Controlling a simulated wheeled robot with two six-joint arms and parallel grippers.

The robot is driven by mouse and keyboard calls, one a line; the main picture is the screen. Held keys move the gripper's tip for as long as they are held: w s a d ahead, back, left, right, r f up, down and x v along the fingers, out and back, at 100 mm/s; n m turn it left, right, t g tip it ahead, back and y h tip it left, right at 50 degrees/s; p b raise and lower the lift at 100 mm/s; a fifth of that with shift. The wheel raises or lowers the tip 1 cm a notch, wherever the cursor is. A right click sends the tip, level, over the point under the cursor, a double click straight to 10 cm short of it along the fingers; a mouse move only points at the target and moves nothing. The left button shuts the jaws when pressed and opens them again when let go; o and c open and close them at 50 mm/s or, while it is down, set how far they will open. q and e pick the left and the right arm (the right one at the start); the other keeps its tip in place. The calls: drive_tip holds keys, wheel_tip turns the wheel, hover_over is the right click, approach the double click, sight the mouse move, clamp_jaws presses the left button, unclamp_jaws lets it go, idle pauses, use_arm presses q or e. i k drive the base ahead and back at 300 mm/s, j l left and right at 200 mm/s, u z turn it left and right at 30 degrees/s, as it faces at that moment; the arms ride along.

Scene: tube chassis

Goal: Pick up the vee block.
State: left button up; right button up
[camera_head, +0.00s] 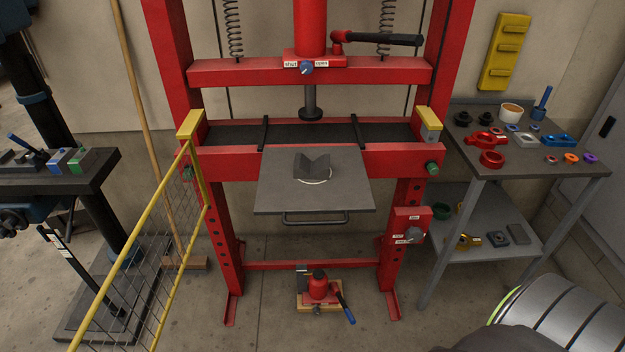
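A dark grey vee block (313,171) sits on a flat grey plate (280,195) at the front of the red press, V-notch facing up. A thin pale ring or arc shows around its front foot. The plate has a dark bar handle along its front edge. Nothing touches the block. Neither of my grippers is in view.
The red press frame (225,160) stands around the plate, with its ram (311,102) above and behind the block. A yellow mesh guard (150,265) stands at left. A side table (470,155) with several small parts stands at right. A red jack (318,287) is below.

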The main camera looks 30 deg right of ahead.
sight(303, 167)
drive_tip(key=l+u, duration=0.15)
drive_tip(key=l, duration=1.15)
